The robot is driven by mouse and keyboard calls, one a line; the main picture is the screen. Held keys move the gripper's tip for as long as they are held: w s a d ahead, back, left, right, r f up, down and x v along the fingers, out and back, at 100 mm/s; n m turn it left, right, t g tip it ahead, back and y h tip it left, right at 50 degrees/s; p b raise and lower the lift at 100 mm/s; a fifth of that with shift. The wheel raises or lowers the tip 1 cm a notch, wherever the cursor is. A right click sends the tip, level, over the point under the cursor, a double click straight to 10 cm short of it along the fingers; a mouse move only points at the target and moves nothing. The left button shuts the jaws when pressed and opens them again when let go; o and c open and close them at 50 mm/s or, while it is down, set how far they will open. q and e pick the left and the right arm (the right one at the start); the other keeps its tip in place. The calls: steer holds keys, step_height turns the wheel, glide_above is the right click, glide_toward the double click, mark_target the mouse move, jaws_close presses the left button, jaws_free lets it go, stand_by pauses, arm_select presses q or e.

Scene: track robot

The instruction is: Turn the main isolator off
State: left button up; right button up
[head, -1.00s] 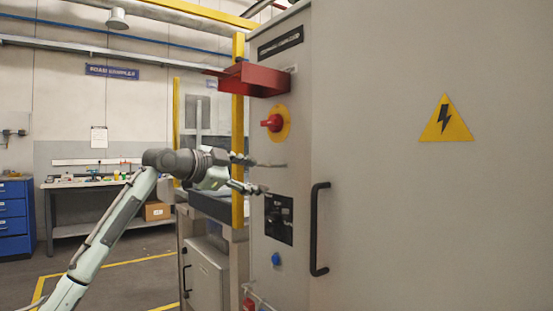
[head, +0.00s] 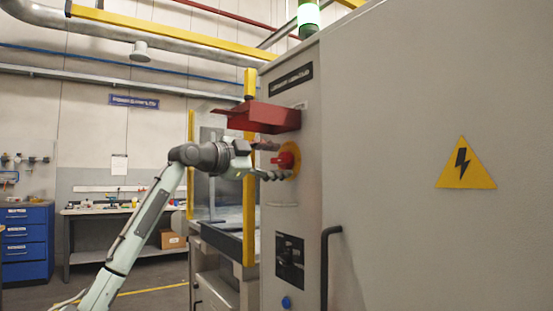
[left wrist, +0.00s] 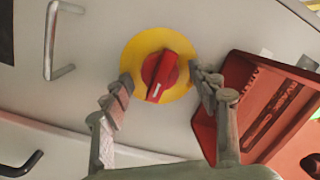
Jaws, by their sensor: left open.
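The main isolator is a red rotary knob (head: 287,159) on a yellow round plate (head: 294,174), on the narrow face of a grey cabinet (head: 306,220). In the left wrist view the knob (left wrist: 160,74) shows a pale mark on its handle, and the yellow plate (left wrist: 134,60) surrounds it. My left gripper (head: 277,161) is open at the knob, one finger above and one below it in the head view. In the left wrist view its fingertips (left wrist: 158,83) lie on either side of the knob, with gaps to it. My right gripper is not in view.
A red hood (head: 262,117) juts out just above the knob; it also shows close beside a finger in the left wrist view (left wrist: 270,110). A black cabinet handle (head: 327,262) and a dark panel (head: 290,260) are lower. A yellow post (head: 249,200) stands left of the cabinet.

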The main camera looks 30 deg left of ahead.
arm_select(q)
steer(key=shift+w, duration=0.1)
steer(key=c, duration=1.2)
steer(key=shift+o, duration=0.2)
steer(key=shift+n, duration=0.3)
steer(key=n, duration=0.3)
steer(key=shift+r+g, duration=0.1)
steer(key=shift+g, duration=0.2)
steer(key=n, duration=0.4)
steer(key=shift+n+g+h, duration=0.3)
steer(key=shift+g, duration=0.1)
steer(key=n, duration=0.4)
steer(key=shift+a+r, duration=0.1)
steer(key=shift+n+g+h, duration=0.4)
steer(key=shift+n+h, duration=0.2)
steer(key=shift+n, duration=1.3)
